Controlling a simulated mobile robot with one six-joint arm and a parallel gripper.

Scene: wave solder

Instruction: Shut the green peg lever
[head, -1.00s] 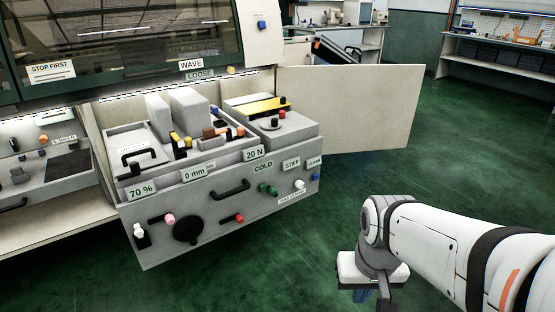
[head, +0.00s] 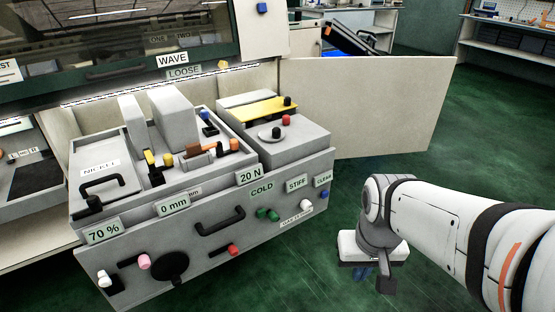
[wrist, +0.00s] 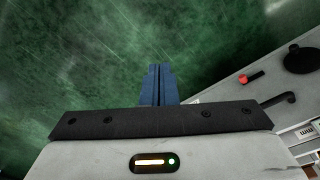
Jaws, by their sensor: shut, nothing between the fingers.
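My gripper (head: 363,272) is to the right of the unit, above the green floor, pointing down and clear of the lever. Its blue fingers (wrist: 158,82) are together and empty in the wrist view. The green lever does not show in the wrist view.
Near the lever are a black bar handle (head: 221,221), a red lever (head: 233,250), a white knob (head: 307,205) and a black round knob (head: 171,267). A pale panel (head: 370,105) stands behind the unit. The floor to the right is open.

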